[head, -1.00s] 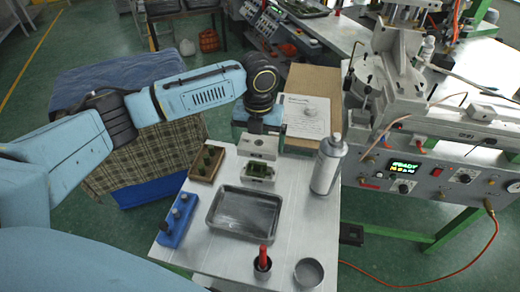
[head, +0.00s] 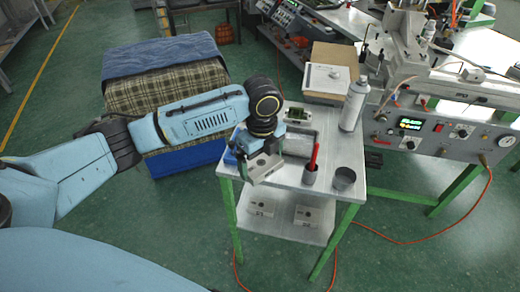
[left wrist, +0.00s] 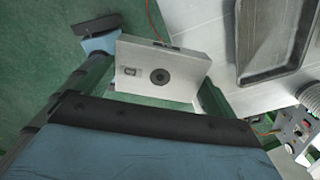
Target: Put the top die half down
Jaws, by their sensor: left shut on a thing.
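The top die half is a pale grey metal block (head: 261,170) with a round dark hole, which shows clearly in the left wrist view (left wrist: 160,68). My left gripper (head: 262,154) is shut on it, with one finger on each side. It is held by the table's front left corner, partly over the green floor in the left wrist view. The other die half, with green in it (head: 298,115), sits on the table (head: 345,152) behind the tray. My right gripper is not in view.
A metal tray (head: 301,144), a red-handled tool in a dark cup (head: 311,172), a round tin (head: 344,178) and a spray can (head: 354,106) occupy the table top. Metal blocks (head: 261,208) lie on the lower shelf (head: 283,226), which has bare room between them.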

